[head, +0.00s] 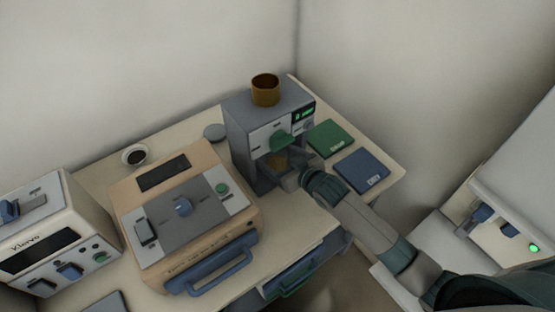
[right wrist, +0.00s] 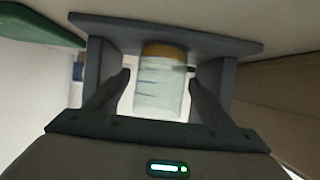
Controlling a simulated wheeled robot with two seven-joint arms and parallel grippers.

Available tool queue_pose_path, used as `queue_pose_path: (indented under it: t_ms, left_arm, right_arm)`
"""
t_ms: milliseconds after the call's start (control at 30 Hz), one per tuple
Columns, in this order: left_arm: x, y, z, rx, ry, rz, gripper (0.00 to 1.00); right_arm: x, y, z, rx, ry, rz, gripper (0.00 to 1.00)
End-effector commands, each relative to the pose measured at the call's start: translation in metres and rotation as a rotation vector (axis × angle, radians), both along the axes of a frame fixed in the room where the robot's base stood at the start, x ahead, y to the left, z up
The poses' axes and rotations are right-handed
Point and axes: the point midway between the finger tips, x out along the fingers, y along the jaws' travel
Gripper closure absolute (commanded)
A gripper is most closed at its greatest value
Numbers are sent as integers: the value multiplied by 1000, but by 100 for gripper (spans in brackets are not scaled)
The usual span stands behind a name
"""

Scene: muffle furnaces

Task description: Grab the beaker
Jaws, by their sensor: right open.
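The beaker (right wrist: 158,92) is clear with marked lines and has a brown band at one end. In the right wrist view it sits between the two fingers of my right gripper (right wrist: 159,76), with a gap to each side. In the head view, the beaker shows only as a small brownish patch (head: 278,159) in the front opening of a grey machine (head: 240,140), under its green spout. My right gripper (head: 289,179) is open at that opening, partly hidden by its own wrist. My left gripper is not in view.
A brown cup (head: 265,95) stands on top of the machine. A green book (head: 331,139) and a blue book (head: 361,169) lie to its right. A beige furnace (head: 150,245) with a blue handle stands to the left, near a white cup (head: 136,155).

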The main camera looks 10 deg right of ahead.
Motion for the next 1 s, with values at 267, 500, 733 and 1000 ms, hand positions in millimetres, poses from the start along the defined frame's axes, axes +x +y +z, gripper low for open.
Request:
queue_pose_path:
  t_ms: [267, 500, 733, 1000]
  left_arm:
    - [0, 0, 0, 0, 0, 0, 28]
    - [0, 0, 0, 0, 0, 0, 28]
    - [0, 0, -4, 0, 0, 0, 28]
    - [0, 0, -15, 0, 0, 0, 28]
  right_arm:
    - [0, 0, 0, 0, 0, 0, 72]
    - [0, 0, 1, 0, -1, 0, 72]
    - [1, 0, 8, 1, -2, 0, 72]
    - [1, 0, 35, 0, -5, 1, 72]
